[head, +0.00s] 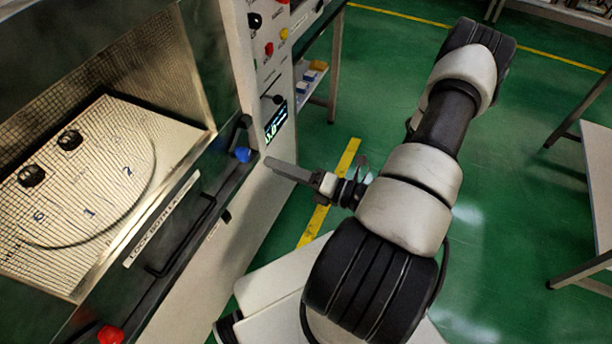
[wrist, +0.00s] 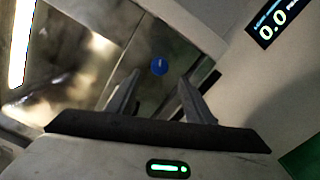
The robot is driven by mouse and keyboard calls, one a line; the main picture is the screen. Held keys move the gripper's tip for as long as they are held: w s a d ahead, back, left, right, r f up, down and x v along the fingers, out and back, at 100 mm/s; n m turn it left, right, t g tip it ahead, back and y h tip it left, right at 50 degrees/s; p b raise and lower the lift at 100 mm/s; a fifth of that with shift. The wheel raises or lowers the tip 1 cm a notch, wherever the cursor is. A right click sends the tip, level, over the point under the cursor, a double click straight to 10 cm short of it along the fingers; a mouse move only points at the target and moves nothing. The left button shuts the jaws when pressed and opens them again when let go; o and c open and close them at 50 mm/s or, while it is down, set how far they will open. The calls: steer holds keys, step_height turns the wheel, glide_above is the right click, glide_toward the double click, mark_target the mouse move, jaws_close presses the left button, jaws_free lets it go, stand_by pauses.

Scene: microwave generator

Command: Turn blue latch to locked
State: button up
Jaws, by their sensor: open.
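The blue latch (head: 243,155) is a small round knob at the right end of the dark front bar of the microwave generator. It also shows in the wrist view (wrist: 159,66), with a short pale mark on it that looks close to upright. My gripper (head: 270,163) is just right of the blue latch in the head view, pointing at the machine. In the wrist view my gripper (wrist: 159,79) is open, with its two fingers apart and the blue latch showing beyond the gap between the tips. Nothing is between the fingers, and they look clear of the latch.
A red latch (head: 110,334) is at the bar's near end. A black handle (head: 180,240) sticks out beside a label (head: 160,220). Two black knobs (head: 70,139) stand on the numbered plate. The display (wrist: 272,20) reads 0.0. Green floor (head: 400,80) is open to the right.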

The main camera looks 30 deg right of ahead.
steer(key=v, duration=0.7)
stand_by(0.3)
